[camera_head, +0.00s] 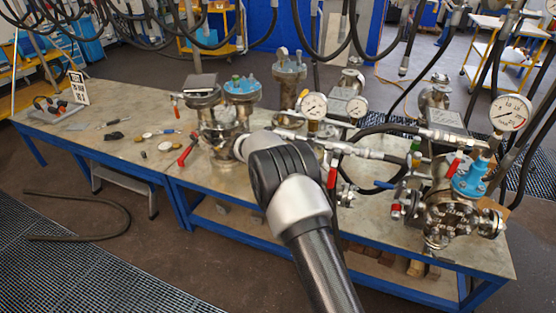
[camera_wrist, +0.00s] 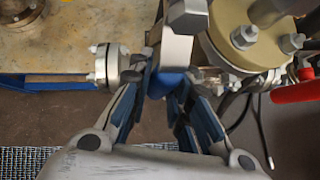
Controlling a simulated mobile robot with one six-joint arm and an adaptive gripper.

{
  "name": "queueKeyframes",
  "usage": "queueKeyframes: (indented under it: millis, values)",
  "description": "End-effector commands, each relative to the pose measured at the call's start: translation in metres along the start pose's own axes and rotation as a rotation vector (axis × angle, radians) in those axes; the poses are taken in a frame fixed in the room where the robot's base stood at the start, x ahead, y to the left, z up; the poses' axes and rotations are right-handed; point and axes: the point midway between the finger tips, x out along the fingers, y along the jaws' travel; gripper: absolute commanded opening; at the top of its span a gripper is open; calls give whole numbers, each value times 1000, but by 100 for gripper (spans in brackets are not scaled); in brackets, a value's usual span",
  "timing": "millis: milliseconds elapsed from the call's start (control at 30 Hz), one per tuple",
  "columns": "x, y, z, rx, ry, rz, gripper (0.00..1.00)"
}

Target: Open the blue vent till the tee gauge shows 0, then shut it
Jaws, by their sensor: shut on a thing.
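In the wrist view my gripper (camera_wrist: 165,90) is shut on a blue part, the blue vent's handle (camera_wrist: 159,86) as far as I can tell, just below a grey metal block. The fingers hide much of it. In the head view my wrist covers the gripper and the vent. Two round white gauges, one on the left (camera_head: 314,105) and one on the right (camera_head: 357,106), stand behind my wrist. A larger gauge (camera_head: 509,113) stands at the far right. I cannot tell which is the tee gauge, and the needles are too small to read.
A red-handled valve (camera_head: 332,174) is close right of my wrist; a red handle (camera_wrist: 294,92) also shows in the wrist view. Flanged vessels with blue tops (camera_head: 242,88) crowd the workbench (camera_head: 130,97). Black hoses hang overhead. The floor in front is mostly clear.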

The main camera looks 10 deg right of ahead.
Motion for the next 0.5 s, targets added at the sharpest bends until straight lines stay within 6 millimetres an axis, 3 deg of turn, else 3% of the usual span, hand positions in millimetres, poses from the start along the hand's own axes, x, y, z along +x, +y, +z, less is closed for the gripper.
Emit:
queueKeyframes:
  millis: [367, 400, 500]
  values:
    - [2, -2, -2, -8, 1, -8, 0]
    - [2, -2, -2, -7, 1, -8, 20]
    - [2, -2, -2, -7, 1, -8, 27]
